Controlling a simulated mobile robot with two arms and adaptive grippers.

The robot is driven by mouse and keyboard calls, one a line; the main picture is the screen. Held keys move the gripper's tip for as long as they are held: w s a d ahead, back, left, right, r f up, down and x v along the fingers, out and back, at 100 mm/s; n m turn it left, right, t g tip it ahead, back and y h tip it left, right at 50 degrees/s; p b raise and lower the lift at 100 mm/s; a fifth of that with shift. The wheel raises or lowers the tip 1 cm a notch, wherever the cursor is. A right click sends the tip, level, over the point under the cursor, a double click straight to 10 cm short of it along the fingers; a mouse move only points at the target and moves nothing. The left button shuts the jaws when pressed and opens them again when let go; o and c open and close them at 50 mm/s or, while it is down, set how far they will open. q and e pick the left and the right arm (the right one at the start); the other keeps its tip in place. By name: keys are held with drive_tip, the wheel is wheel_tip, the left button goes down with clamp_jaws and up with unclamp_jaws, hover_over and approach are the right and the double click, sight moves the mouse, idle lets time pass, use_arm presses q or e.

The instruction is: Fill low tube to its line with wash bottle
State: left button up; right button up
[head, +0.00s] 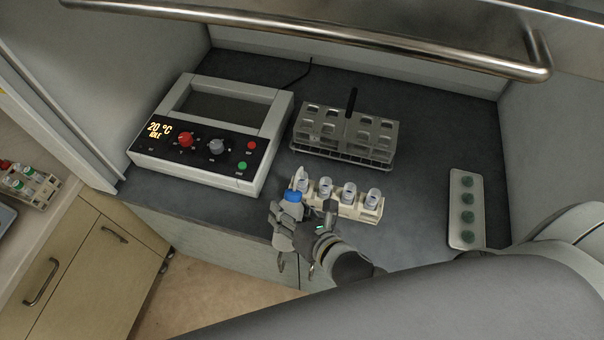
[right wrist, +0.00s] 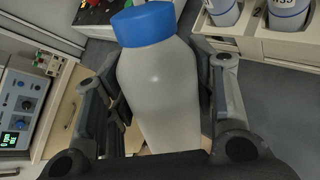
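The wash bottle has a white body (right wrist: 160,85) and a blue cap (head: 292,196). My right gripper (head: 302,212) is closed around its body, with one finger on each side in the right wrist view. A pale nozzle shows above the cap in the head view, close to the left end of the tube rack. The cream tube rack (head: 345,208) holds several tubes with white and grey tops, such as this tube (head: 349,191). The liquid levels and fill lines cannot be made out. Part of the rack's left end is hidden behind the bottle. My left gripper is not in view.
A heater block unit (head: 205,160) reading 20 °C stands at the left of the dark counter. A grey rack (head: 345,135) with a black handle stands behind the tubes. A tray with green caps (head: 467,240) lies at right. A metal bar (head: 400,50) crosses above.

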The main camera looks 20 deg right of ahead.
sight(291, 210)
drive_tip(key=shift+c, duration=0.7)
drive_tip(key=shift+r+p, duration=0.95)
drive_tip(key=shift+r, duration=2.1)
